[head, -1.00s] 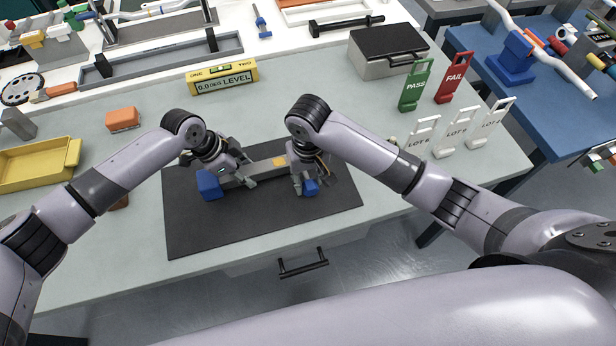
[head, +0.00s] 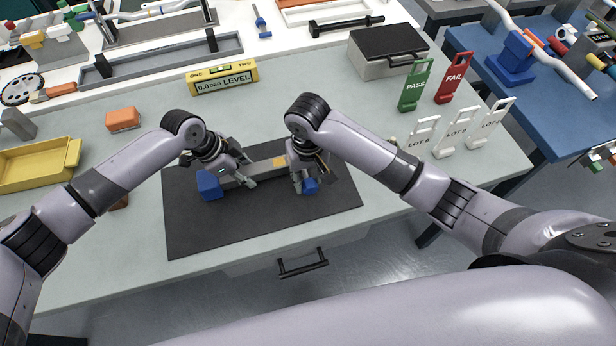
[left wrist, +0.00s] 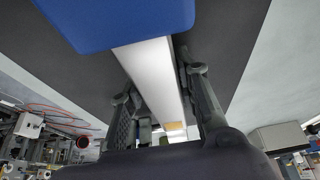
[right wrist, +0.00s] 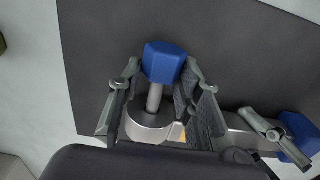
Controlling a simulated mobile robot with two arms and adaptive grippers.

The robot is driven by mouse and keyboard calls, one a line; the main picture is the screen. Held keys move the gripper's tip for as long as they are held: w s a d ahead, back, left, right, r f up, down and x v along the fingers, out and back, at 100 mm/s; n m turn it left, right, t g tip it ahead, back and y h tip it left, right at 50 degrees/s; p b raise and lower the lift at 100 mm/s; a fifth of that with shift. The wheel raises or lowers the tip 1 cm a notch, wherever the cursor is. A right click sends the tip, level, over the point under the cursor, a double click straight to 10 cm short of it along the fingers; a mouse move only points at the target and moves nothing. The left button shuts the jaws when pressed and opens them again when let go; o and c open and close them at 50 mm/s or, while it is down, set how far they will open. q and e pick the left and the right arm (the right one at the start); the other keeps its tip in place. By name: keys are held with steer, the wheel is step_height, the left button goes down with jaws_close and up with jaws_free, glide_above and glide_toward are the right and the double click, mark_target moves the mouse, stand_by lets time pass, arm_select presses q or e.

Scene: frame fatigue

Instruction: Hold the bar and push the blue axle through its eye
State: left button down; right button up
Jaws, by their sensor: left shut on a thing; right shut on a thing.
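The grey bar (head: 265,170) lies across the dark mat, with a blue block (head: 209,185) at its left end and an orange band near its right end. My left gripper (head: 238,178) is shut on the bar beside the blue block; the bar runs between its fingers in the left wrist view (left wrist: 152,72). The blue axle (right wrist: 163,62) has a blue head and a grey shaft (right wrist: 154,98). The shaft meets the bar's round eye (right wrist: 148,127); its depth inside is unclear. My right gripper (head: 305,182) is shut on the axle, with a finger at each side.
The dark mat (head: 205,235) has clear room in front of the bar. A yellow level (head: 222,78) stands behind it. An orange block (head: 122,120) and a yellow tray (head: 35,165) are at left. PASS (head: 415,88), FAIL (head: 453,78) and white lot tags (head: 456,135) stand at right.

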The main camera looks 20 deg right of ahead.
steer(key=shift+w+a, duration=0.1)
steer(key=shift+w, duration=1.2)
steer(key=o, duration=1.1)
steer(key=shift+w+r, duration=0.1)
steer(key=shift+c, duration=0.2)
step_height(320, 180, up, 12)
